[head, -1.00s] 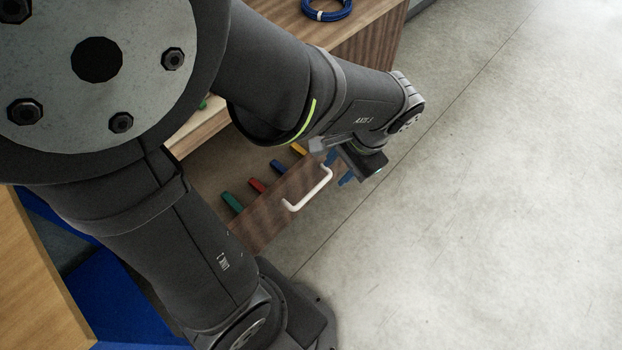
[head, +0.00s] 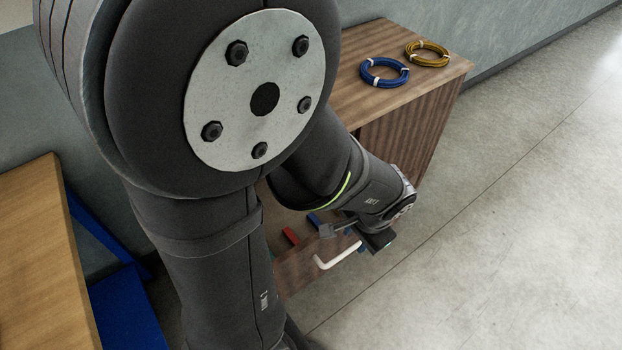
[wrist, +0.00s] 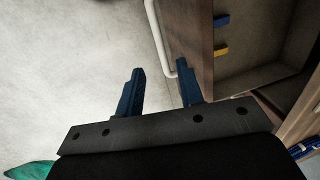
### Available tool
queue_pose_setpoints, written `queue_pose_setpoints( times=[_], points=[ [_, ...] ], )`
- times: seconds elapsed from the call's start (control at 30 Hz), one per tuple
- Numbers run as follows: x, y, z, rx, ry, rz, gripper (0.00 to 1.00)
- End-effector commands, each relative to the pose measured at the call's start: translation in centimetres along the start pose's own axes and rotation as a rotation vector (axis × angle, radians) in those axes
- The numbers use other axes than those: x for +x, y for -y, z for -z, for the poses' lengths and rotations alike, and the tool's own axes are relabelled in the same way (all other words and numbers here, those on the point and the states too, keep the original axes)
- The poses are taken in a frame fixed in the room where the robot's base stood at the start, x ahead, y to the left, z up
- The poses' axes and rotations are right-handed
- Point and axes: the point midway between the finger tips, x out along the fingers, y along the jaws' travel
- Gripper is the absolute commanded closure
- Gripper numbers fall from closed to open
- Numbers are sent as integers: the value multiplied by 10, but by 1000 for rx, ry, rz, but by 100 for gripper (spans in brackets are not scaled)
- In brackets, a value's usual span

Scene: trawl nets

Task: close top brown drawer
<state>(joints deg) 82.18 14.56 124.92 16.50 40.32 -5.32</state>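The brown drawer stands open from the cabinet, its wood-grain front (head: 298,272) facing the open floor. A white bar handle (head: 340,257) is on that front. In the wrist view the drawer front (wrist: 190,28) and the handle (wrist: 153,25) show ahead of the fingers. My gripper (wrist: 160,72) is open, with two blue fingers apart and nothing held. Its right finger overlaps the drawer front near one end of the handle; I cannot tell whether it touches. In the head view my gripper (head: 355,240) is beside the handle, partly hidden by my wrist.
Inside the drawer are a red piece (head: 291,236), a blue piece (wrist: 221,20) and a yellow piece (wrist: 221,50). A blue coil (head: 384,72) and a yellow coil (head: 427,53) lie on the cabinet top (head: 425,92). Bare floor (head: 500,220) lies to the right.

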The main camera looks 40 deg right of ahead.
Motion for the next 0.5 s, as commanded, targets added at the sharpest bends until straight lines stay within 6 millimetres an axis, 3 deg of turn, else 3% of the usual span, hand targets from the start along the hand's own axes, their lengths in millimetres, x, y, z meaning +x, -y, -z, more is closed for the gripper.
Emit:
queue_pose_setpoints(
  times=[0.5],
  points=[
    [68, 0, 0, 1, 3, 1, 66]
  ],
)
